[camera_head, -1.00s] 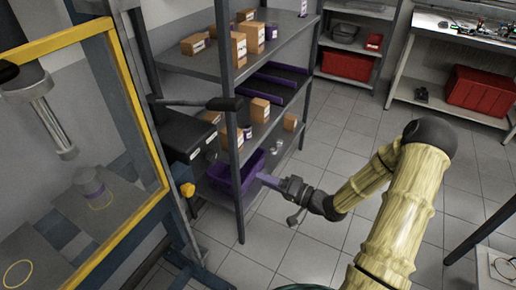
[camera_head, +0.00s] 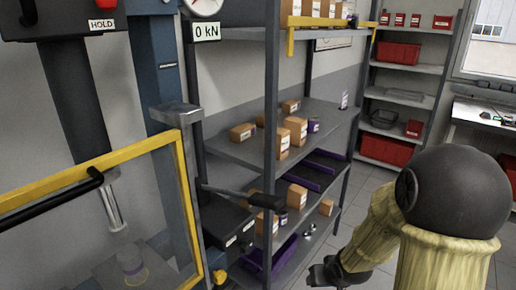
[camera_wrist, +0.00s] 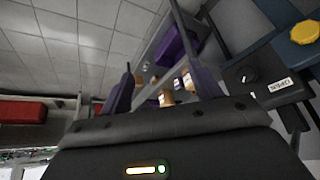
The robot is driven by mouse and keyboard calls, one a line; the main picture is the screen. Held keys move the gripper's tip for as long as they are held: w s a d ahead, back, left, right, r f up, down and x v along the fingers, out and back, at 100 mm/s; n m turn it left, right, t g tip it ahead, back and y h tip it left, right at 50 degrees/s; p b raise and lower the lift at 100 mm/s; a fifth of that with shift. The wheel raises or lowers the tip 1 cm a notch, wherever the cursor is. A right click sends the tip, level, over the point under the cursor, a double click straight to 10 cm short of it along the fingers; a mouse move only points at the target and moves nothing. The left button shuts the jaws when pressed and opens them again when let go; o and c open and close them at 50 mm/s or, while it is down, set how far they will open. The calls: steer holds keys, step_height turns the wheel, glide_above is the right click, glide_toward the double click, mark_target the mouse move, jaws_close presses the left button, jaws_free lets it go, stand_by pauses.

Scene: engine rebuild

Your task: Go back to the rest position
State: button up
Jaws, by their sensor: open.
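My gripper (camera_wrist: 160,82) shows in the wrist view with its two fingers apart and nothing held between them. In the head view, my gripper (camera_head: 326,274) is at the bottom edge, in front of the lower shelves, partly cut off by the frame. My arm is bent, with its dark round joint large at the right of the head view. The shelf rack (camera_head: 272,105) stands beyond and to the left of my gripper. Small cardboard boxes (camera_head: 294,130) stand on it, and boxes (camera_wrist: 187,82) also show beyond the fingers in the wrist view.
A press with a yellow-framed guard (camera_head: 188,200) and a dark lever (camera_head: 232,194) stands at the left. A purple bin (camera_head: 272,258) is on the low shelf. Red bins (camera_head: 386,150) sit on the back rack. A workbench (camera_head: 484,114) is at the right. Some floor between is clear.

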steer(key=s+a+r+g+p, duration=0.2)
steer(key=s+r, duration=0.6)
steer(key=s, duration=0.2)
steer(key=shift+s+a+r+g+h, duration=0.25)
steer(key=shift+g+h, duration=0.05)
steer(key=shift+g, duration=0.1)
